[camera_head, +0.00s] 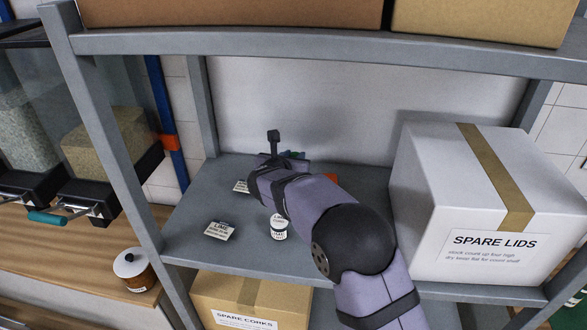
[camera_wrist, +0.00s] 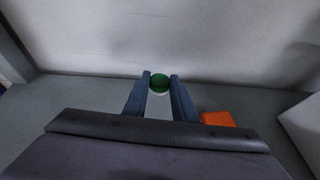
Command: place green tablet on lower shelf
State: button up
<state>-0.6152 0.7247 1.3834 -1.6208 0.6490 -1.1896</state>
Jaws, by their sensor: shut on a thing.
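My gripper (camera_wrist: 160,88) reaches over the grey shelf board (camera_head: 190,215) below the top one, near its back wall. In the wrist view its two fingers are closed on the sides of a round green tablet (camera_wrist: 159,82), with a pale patch under it. In the head view my arm hides most of the gripper (camera_head: 293,157) and the tablet. I cannot tell whether the tablet touches the board.
An orange block (camera_wrist: 218,119) lies right of the fingers. A white SPARE LIDS box (camera_head: 480,205) fills the board's right side. A small white jar (camera_head: 279,232) and label cards (camera_head: 220,230) stand nearer the front. A SPARE CORKS box (camera_head: 250,302) sits below.

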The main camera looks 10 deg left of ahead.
notch_tip(320, 180, up, 6)
jog(key=shift+f, duration=0.2)
